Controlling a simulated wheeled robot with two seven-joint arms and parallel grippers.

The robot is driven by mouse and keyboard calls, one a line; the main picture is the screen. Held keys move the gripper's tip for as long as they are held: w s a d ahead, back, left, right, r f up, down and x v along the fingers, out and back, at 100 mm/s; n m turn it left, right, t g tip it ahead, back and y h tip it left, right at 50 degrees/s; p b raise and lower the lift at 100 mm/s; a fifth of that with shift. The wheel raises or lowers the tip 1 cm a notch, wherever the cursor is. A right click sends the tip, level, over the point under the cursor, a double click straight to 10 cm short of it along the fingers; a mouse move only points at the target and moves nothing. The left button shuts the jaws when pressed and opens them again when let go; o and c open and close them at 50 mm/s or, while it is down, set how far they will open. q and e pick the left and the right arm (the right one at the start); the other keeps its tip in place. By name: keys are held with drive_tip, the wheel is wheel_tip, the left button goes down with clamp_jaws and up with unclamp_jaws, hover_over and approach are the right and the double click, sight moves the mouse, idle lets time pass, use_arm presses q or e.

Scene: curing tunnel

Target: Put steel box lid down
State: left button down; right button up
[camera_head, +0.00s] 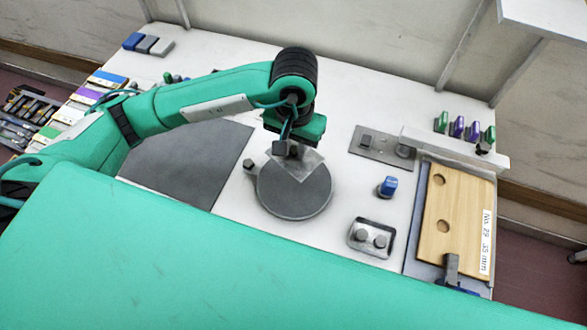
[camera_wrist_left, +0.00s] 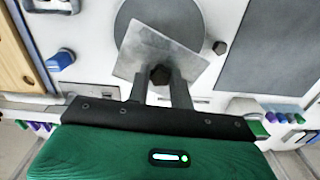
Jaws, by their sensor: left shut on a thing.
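My left gripper (camera_head: 292,150) is shut on the knob of a thin, square steel lid (camera_head: 309,165). In the left wrist view the lid (camera_wrist_left: 140,56) lies beyond the two fingers (camera_wrist_left: 160,88), with its dark knob (camera_wrist_left: 160,74) between them. In the head view the lid overlaps the far part of a round grey disc (camera_head: 293,195) on the white table. It looks held above the disc, but I cannot tell the gap. I cannot make out an open steel box. My right gripper is not in view.
A dark grey mat (camera_head: 190,160) lies left of the disc. To the right are a grey plate (camera_head: 378,153) with knobs, a blue-topped piece (camera_head: 388,187), a small tray (camera_head: 357,248) with two knobs, and a wooden board (camera_head: 455,215) in a fixture.

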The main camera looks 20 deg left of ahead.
use_arm(q)
wheel_tip(320, 180, down, 8)
drive_tip(key=shift+f+p, duration=0.15)
drive_tip(key=shift+p, duration=0.85)
wheel_tip(320, 180, down, 4)
drive_tip(key=shift+r+p, duration=0.2)
drive_tip(key=shift+p, duration=0.4)
drive_tip(key=shift+f, duration=0.1)
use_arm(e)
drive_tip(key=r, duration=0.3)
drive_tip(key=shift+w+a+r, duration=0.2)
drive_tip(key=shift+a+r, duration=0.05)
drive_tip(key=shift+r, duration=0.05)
use_arm(q)
drive_tip(key=shift+f+b, duration=0.15)
drive_tip(key=shift+b, duration=0.15)
drive_tip(key=c, duration=1.2)
unclamp_jaws()
drive_tip(key=shift+c, duration=0.2)
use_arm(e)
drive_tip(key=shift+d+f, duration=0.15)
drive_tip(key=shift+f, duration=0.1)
